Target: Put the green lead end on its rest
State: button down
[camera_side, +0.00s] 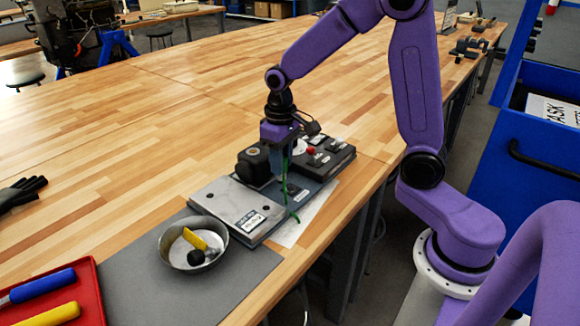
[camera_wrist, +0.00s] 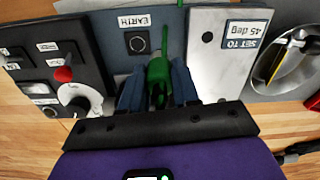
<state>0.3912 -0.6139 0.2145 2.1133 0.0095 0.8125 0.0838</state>
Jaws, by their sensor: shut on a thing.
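My gripper (camera_wrist: 157,92) points down over the grey fixture and is shut on the green lead end (camera_wrist: 158,70). In the side view my gripper (camera_side: 284,178) stands over the middle of the fixture, and the green lead (camera_side: 289,198) hangs below it towards the front edge. The lead end's tip is partly hidden between the fingers. I cannot make out which part is the rest.
A black panel with a red knob (camera_side: 310,150) stands right of my gripper. A pale plate (camera_side: 228,203) with a SET TO 45 deg label lies left, with a black block (camera_side: 253,166) behind. A metal bowl (camera_side: 166,246) holds small parts. A red tray (camera_side: 90,290) is front left.

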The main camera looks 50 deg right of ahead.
jog(key=s+a+r+n, duration=0.1)
jog(key=a+r+n, duration=0.2)
jog(key=a, duration=0.4)
send_over(267, 209)
jog(key=shift+w+d+f, duration=0.1)
jog(key=shift+w+f, duration=0.05)
jog(key=shift+f, duration=2.05)
jog(key=shift+f, duration=0.95)
jog(key=shift+f, duration=0.4)
jog(key=shift+f, duration=0.15)
